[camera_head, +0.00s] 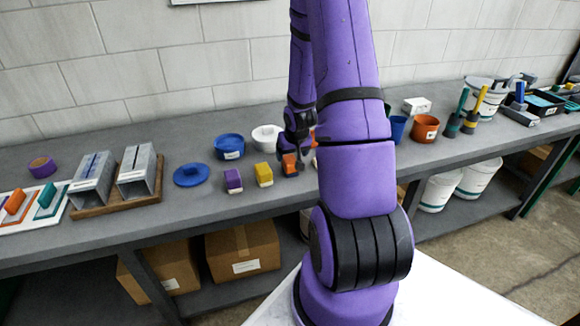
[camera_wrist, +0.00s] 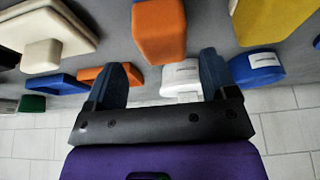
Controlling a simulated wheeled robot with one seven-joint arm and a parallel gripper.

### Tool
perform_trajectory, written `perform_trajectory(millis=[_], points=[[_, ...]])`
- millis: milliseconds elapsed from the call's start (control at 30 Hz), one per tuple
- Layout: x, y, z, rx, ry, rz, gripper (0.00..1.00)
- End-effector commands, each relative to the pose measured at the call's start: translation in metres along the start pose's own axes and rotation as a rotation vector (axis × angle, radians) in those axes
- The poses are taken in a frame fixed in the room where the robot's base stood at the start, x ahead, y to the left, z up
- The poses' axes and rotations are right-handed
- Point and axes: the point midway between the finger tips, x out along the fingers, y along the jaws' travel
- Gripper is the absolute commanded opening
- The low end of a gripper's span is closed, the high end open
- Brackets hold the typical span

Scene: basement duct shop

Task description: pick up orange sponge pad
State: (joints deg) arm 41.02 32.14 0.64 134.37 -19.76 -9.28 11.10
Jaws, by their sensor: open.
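The orange sponge pad (camera_head: 289,164) is a small block on the grey bench, partly covered by my gripper (camera_head: 297,151) in the head view. In the wrist view the orange pad (camera_wrist: 158,30) shows at the top centre. My gripper (camera_wrist: 165,60) is open and empty there, its two dark blue fingers apart. The pad lies in line with the gap, around and just beyond the fingertips. I cannot tell whether a finger touches it.
A yellow block (camera_head: 264,174) and a purple block (camera_head: 233,181) stand left of the pad. Behind are a white bowl (camera_head: 267,138) and a blue tub (camera_head: 229,147). My arm hides part of the bench.

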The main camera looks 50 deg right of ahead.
Motion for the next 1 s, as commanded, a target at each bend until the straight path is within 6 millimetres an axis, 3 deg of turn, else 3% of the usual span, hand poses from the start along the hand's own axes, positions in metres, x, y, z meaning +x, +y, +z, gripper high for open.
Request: perform_trajectory(millis=[233,600,900,933,1000], points=[[0.013,-0.002,0.002,-0.001,-0.002,0.0,0.79],[0.053,-0.005,0.006,-0.001,-0.001,0.0,0.79],[0.056,-0.005,0.006,0.0,0.001,0.0,0.79],[0.056,-0.005,0.006,0.0,0.001,0.0,0.76],[0.056,-0.005,0.006,0.0,0.0,0.0,0.6]])
